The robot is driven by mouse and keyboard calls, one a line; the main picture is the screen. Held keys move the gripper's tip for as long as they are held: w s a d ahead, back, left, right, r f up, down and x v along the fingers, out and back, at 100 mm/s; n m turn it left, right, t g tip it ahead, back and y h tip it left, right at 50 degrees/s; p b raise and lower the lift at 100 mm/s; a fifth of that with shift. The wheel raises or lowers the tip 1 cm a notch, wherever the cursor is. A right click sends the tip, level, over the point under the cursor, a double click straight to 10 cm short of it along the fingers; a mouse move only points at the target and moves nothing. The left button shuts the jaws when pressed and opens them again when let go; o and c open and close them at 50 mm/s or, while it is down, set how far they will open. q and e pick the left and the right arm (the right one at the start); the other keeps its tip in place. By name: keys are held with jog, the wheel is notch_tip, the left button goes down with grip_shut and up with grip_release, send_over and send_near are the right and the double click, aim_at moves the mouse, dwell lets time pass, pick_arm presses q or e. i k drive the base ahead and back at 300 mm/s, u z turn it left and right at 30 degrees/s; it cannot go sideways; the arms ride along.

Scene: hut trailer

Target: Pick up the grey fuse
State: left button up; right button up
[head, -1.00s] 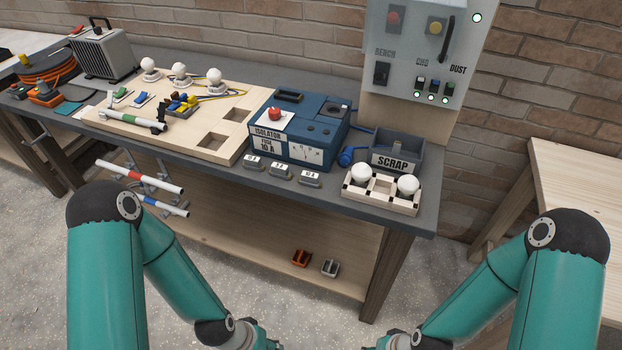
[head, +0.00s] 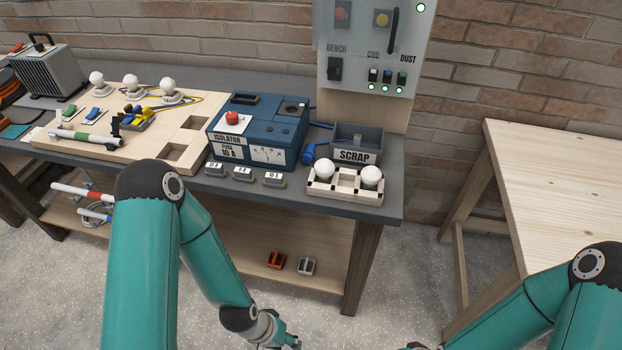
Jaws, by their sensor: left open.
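A small grey fuse-like piece (head: 306,266) lies on the lower shelf of the bench, next to an orange one (head: 276,261). Several grey labelled fuse pieces, one of them here (head: 243,173), sit in a row on the bench top in front of the blue isolator box (head: 258,132). My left gripper (head: 292,341) is at the bottom edge of the view, open, in front of and below the lower shelf, apart from the fuses. My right gripper (head: 415,346) barely shows at the bottom edge, and its jaws are cut off.
The grey scrap bin (head: 358,143) and a wooden holder (head: 345,192) with two white bulbs stand at the bench's right end. A wooden board (head: 75,143) with bulbs and wires is at left. Bench legs flank the shelf. A second table (head: 560,180) stands right, with open floor between.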

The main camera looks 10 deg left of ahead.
aim_at(272, 180)
jog(key=u, duration=0.05)
jog(key=i, duration=0.2)
jog(key=z, duration=2.3)
jog(key=k, duration=1.7)
jog(key=u, duration=1.2)
jog(key=i, duration=1)
jog(key=u, duration=0.05)
